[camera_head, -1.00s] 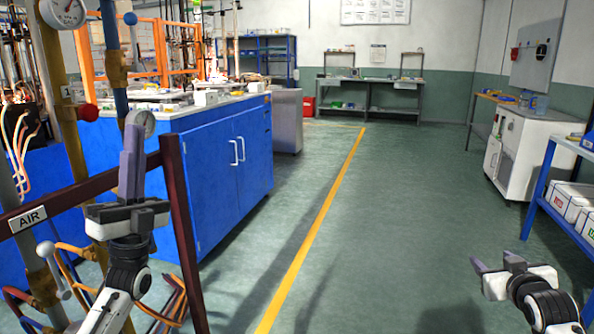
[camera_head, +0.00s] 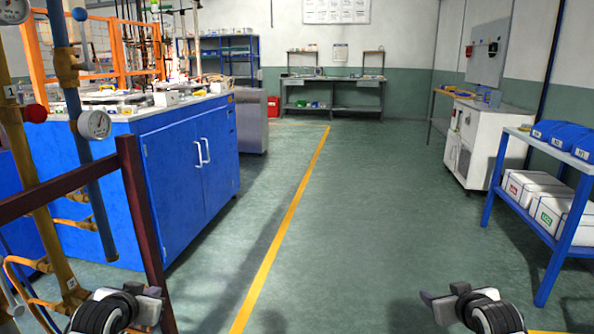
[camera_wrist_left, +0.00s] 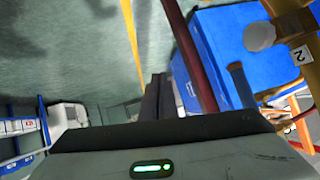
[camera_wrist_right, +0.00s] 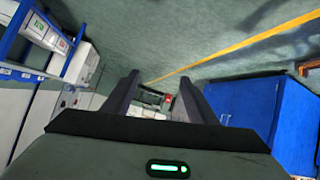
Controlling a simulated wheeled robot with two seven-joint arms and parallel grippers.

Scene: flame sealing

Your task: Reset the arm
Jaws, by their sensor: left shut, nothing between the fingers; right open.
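My left gripper (camera_head: 153,294) is low at the bottom left of the head view, just beside the dark red rail post. In the left wrist view its two dark fingers (camera_wrist_left: 157,97) are together with nothing between them. My right gripper (camera_head: 430,299) is low at the bottom right of the head view, over open floor. In the right wrist view its fingers (camera_wrist_right: 156,92) stand apart and are empty. Both grippers are apart from any object, though the gap between the left one and the post is hard to judge.
The dark red rail (camera_head: 140,205) and pipes with gauges (camera_head: 94,124) stand close on the left. Behind them is a blue cabinet (camera_head: 178,180). A blue shelf (camera_head: 512,195) with white boxes is at the right. Green floor (camera_head: 370,200) with a yellow line lies clear between.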

